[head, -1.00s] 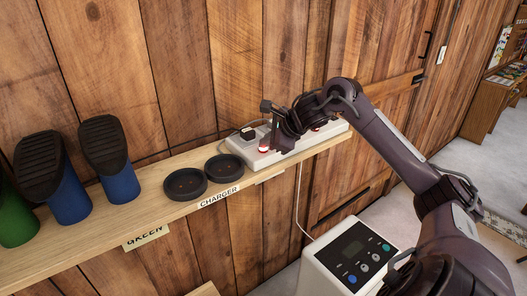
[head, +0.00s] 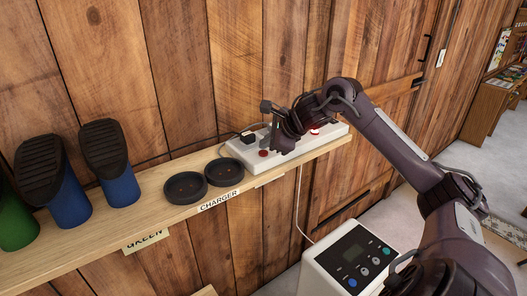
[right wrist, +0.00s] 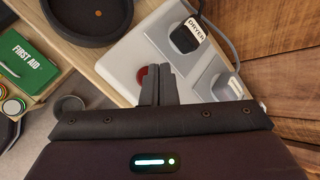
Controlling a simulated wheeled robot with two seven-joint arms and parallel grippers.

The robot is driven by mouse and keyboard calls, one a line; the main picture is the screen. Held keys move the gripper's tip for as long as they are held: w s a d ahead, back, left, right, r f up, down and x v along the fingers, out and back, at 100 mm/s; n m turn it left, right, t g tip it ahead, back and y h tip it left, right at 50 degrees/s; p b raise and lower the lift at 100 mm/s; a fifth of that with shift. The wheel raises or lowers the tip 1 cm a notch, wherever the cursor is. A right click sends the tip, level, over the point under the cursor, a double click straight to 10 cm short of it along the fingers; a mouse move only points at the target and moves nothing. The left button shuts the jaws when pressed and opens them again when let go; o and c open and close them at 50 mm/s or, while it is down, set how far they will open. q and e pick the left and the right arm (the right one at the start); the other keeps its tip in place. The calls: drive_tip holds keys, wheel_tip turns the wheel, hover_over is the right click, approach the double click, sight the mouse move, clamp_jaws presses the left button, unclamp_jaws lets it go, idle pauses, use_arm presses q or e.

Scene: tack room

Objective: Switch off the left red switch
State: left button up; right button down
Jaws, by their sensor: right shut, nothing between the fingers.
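A white power strip (head: 238,150) lies on the wooden shelf against the plank wall. Its left red switch (head: 263,153) looks like a low, dark red round piece. In the right wrist view the red switch (right wrist: 142,75) is partly hidden by the fingers. A second red switch (head: 314,131) shows farther right on the strip, just past my right gripper. My right gripper (head: 274,149) is shut and empty. Its fingertips are right beside the left red switch; whether they touch it I cannot tell. My left gripper is out of view.
A black plug labelled DRYER (right wrist: 186,38) sits in the strip close to the fingers. Two round black charger dishes (head: 186,187) lie left of the strip. Blue holders (head: 121,185) stand farther left. A white control box (head: 345,250) stands below the shelf.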

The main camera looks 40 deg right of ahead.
sight(267, 154)
drive_tip(key=shift+r, duration=0.1)
wheel_tip(267, 154, up, 6)
drive_tip(key=p, duration=0.4)
drive_tip(key=shift+p, duration=0.35)
idle(0.4)
